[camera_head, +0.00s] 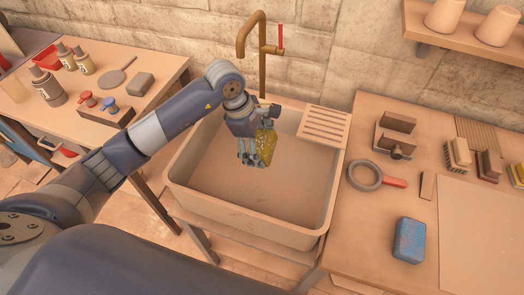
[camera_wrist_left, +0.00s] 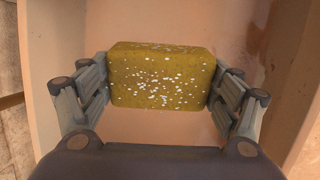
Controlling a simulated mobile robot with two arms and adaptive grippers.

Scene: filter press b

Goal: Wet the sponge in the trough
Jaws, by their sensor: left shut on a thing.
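A yellow sponge (camera_head: 266,146) with white specks is held by my left gripper (camera_head: 257,147) over the trough. The sponge (camera_wrist_left: 162,76) also shows in the left wrist view, gripped between the two fingers of the left gripper (camera_wrist_left: 160,88). The trough (camera_head: 190,200) is a wide, pale basin in the middle of the head view. The sponge looks to be inside the basin's outline, near its back; its exact height above the floor is hard to tell. No clear water surface shows in the basin. My right gripper is not in view.
A brass tap (camera_head: 262,60) with a red lever rises behind the trough. A slatted board (camera_head: 325,125) lies across its back right corner. Bottles (camera_head: 83,61) stand on the left table.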

